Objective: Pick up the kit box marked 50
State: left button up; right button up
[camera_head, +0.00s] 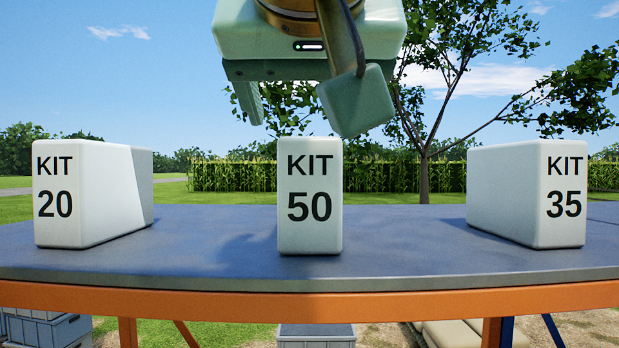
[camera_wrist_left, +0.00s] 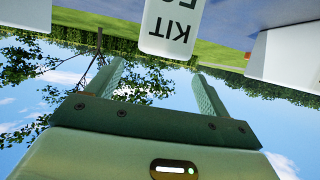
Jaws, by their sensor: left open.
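The kit box marked 50 (camera_head: 310,224) stands upright on the table, in the middle of the head view. It is white with black lettering. In the left wrist view the same box (camera_wrist_left: 173,22) shows upside down at the top, beyond the fingertips. My left gripper (camera_head: 297,122) hangs over this box in the head view, its fingers apart and nothing between them. Its two green fingers also show in the left wrist view (camera_wrist_left: 158,70), clear of the box. My right gripper is in neither view.
The box marked 20 (camera_head: 90,194) stands at the left of the blue table top (camera_head: 400,258), and the box marked 35 (camera_head: 530,194) at the right. Bare table separates them from the middle box. Grey crates (camera_head: 316,338) are below the orange frame.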

pick_arm(q)
jog(key=shift+w+f, duration=0.15)
jog(key=shift+w, duration=0.3)
jog(key=shift+w+f, duration=0.1)
jog(key=shift+w, duration=0.05)
jog(key=p+x, duration=0.3)
jog(key=x, duration=0.1)
jog(key=shift+w, duration=0.2)
jog(key=shift+w+f, duration=0.15)
jog(key=shift+w, duration=0.1)
jog(key=shift+s, duration=0.15)
jog(key=shift+c, duration=0.7)
jog(key=shift+s, duration=0.2)
jog(key=c, duration=1.4)
jog(key=shift+w, duration=0.15)
